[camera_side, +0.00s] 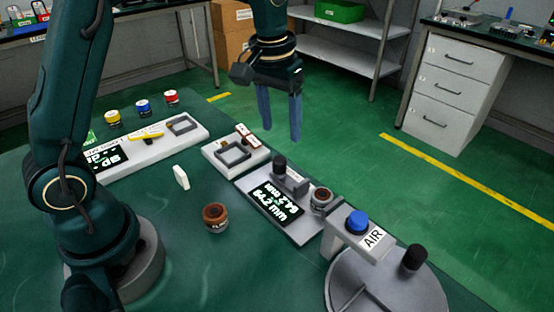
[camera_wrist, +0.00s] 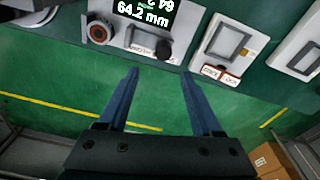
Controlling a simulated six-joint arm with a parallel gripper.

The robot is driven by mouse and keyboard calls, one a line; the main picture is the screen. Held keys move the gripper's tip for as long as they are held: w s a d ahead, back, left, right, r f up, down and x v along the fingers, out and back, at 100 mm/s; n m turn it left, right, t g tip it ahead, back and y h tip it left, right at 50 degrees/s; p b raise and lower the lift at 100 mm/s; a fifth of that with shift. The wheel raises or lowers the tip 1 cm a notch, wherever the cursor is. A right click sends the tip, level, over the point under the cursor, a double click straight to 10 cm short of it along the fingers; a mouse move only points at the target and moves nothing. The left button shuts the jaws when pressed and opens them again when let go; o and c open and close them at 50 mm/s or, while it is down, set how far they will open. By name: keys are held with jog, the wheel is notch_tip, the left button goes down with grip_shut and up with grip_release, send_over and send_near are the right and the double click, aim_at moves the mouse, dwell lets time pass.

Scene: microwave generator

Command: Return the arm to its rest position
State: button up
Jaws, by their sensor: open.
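My gripper (camera_side: 281,113) hangs with its fingers pointing down, past the far edge of the green work table (camera_side: 150,250). Its two blue fingers are apart with nothing between them. In the wrist view my gripper (camera_wrist: 160,75) is open and empty, with green floor behind the fingers. The fingers touch nothing that I can see.
A gauge unit (camera_side: 272,207) reading 64.2 mm stands near the table's far edge, with a fixture (camera_side: 237,153) and a scale-like unit (camera_side: 150,150) to its left.

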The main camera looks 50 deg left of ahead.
jog(key=s+d+r+t, duration=0.1)
jog(key=s+r+t, duration=0.2)
jog(key=s+r, duration=0.5)
jog(key=s+f+m, duration=0.1)
jog(key=s+f, duration=0.1)
jog(key=s, duration=0.2)
jog(key=s+f+m+t, duration=0.1)
jog(key=s+f, duration=0.1)
jog(key=s, duration=0.3)
jog(key=shift+s+d+f, duration=0.2)
jog(key=shift+d+f, duration=0.05)
jog(key=shift+d, duration=0.05)
